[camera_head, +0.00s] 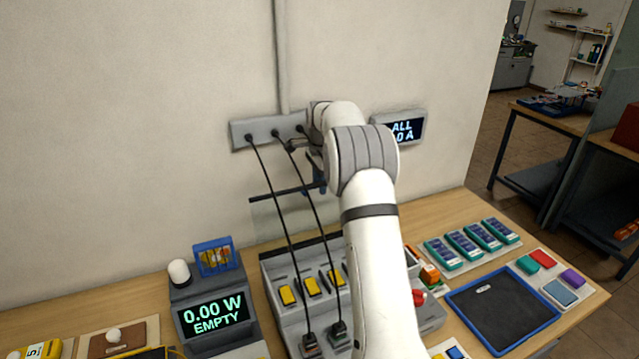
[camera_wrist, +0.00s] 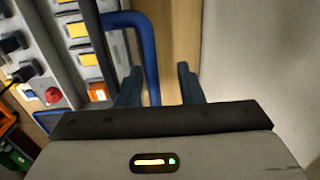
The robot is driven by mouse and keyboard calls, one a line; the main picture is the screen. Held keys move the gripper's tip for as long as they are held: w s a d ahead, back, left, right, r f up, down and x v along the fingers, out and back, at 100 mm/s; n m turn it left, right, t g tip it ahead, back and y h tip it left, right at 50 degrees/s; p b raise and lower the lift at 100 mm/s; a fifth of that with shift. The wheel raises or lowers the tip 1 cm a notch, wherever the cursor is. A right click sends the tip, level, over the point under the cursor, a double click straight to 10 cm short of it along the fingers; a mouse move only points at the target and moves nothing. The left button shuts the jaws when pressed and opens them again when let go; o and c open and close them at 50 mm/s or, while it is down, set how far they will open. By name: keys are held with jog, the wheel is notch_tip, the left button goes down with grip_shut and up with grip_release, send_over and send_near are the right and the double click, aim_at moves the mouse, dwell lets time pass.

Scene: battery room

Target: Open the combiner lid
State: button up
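The combiner (camera_head: 290,270) is a grey box on the bench with yellow switches and two plugged black cables. Its lid looks like a faint clear panel (camera_head: 272,218) standing steeply up from the back of the box, with a dark bar (camera_head: 276,194) along its top edge. In the wrist view the dark bar (camera_wrist: 95,40) shows beside a blue curved handle (camera_wrist: 148,45). My gripper (camera_wrist: 160,85) is around the handle, with its fingers apart and a gap to the right finger. In the head view my gripper (camera_head: 315,165) is partly hidden by my arm.
A grey socket strip (camera_head: 257,129) and an "ALL 0 A" display (camera_head: 405,128) are on the wall close behind my arm. A "0.00 W EMPTY" meter (camera_head: 212,313) stands left of the combiner. A blue-rimmed tray (camera_head: 503,312) and several teal modules (camera_head: 462,243) lie right.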

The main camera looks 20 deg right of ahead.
jog(key=r, duration=0.2)
jog(key=r+b, duration=0.1)
jog(key=r, duration=0.4)
jog(key=shift+s+r, duration=0.3)
